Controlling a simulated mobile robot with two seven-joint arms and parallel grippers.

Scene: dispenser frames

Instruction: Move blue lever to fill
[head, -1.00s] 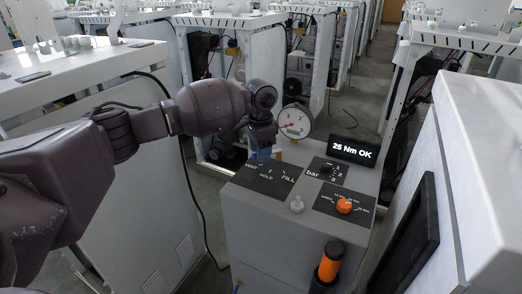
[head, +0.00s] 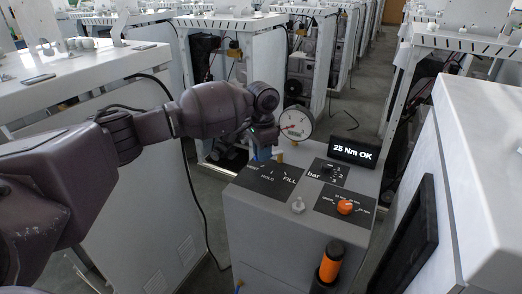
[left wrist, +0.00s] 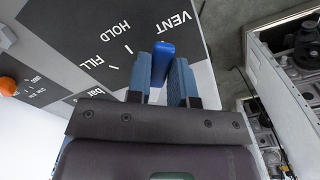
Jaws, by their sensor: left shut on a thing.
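The blue lever (left wrist: 164,58) stands on the black VENT/HOLD/FILL plate in the left wrist view. Its tip is close to the VENT label, away from FILL. My left gripper (left wrist: 160,78) has its two blue fingers on either side of the lever and is shut on it. In the head view my left gripper (head: 263,152) is above the far left corner of the grey dispenser (head: 262,228) and hides the lever. The VENT/HOLD/FILL plate (head: 279,191) shows in front of it. My right gripper is not in view.
A round gauge (head: 296,123) stands just right of my left gripper. Behind the panel a display (head: 353,152) reads "25 Nm OK". A bar selector plate (head: 328,171), an orange knob (head: 345,207) and a grey knob (head: 298,206) are nearby. An orange-handled tool (head: 330,262) is at the front.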

